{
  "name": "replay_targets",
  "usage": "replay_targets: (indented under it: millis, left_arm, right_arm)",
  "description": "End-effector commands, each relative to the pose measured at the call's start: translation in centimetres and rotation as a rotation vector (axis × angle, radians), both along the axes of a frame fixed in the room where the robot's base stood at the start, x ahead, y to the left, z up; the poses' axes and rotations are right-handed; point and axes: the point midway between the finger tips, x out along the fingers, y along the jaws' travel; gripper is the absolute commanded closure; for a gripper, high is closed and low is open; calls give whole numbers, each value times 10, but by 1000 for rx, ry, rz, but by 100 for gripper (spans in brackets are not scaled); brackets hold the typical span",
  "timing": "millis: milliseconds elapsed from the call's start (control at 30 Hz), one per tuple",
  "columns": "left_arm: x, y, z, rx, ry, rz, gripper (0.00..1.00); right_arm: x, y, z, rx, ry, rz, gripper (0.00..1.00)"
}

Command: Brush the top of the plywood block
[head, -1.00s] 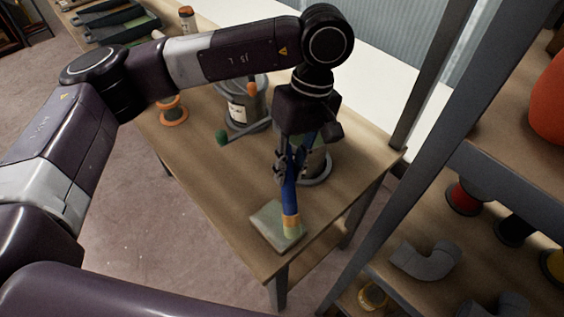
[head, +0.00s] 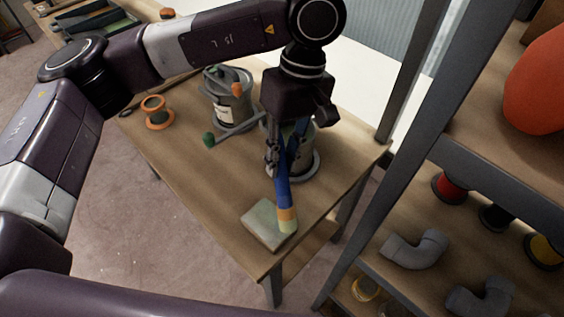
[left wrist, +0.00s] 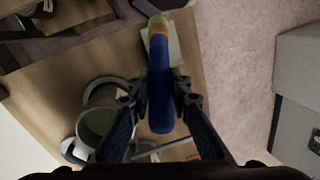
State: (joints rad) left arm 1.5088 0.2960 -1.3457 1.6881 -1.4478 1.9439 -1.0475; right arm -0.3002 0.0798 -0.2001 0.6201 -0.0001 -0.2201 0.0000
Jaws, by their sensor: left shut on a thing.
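The plywood block (head: 262,226) is a flat, pale greenish-grey square on the near corner of the wooden table. It also shows in the left wrist view (left wrist: 174,48), partly behind the brush. My left gripper (head: 279,158) is shut on the blue handle of a brush (head: 283,192). The brush has an orange band and a pale tip pointing down. In the left wrist view the brush handle (left wrist: 161,95) lies between the fingers (left wrist: 156,92). The tip is over the right part of the block; I cannot tell for sure whether it touches. My right gripper is not in view.
A can (head: 299,160) stands on the table just behind the gripper. A grey canister (head: 222,112) and an orange spool (head: 157,113) stand farther back. A metal shelf post (head: 395,185) and shelves with grey pipe elbows (head: 414,250) are at right.

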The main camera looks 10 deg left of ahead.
Motion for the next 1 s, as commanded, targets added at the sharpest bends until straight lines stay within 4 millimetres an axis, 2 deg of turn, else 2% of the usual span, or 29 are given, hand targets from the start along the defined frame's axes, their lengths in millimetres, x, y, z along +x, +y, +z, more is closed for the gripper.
replay_targets:
  millis: [33,200,567,1000]
  left_arm:
    - [0,0,8,0,-1,0,100]
    - [0,0,22,1,1,0,100]
    - [0,0,24,0,0,0,100]
    - [0,0,54,1,1,0,100]
  right_arm:
    - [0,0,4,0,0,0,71]
    - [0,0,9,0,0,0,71]
    - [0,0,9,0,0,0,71]
    - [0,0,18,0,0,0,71]
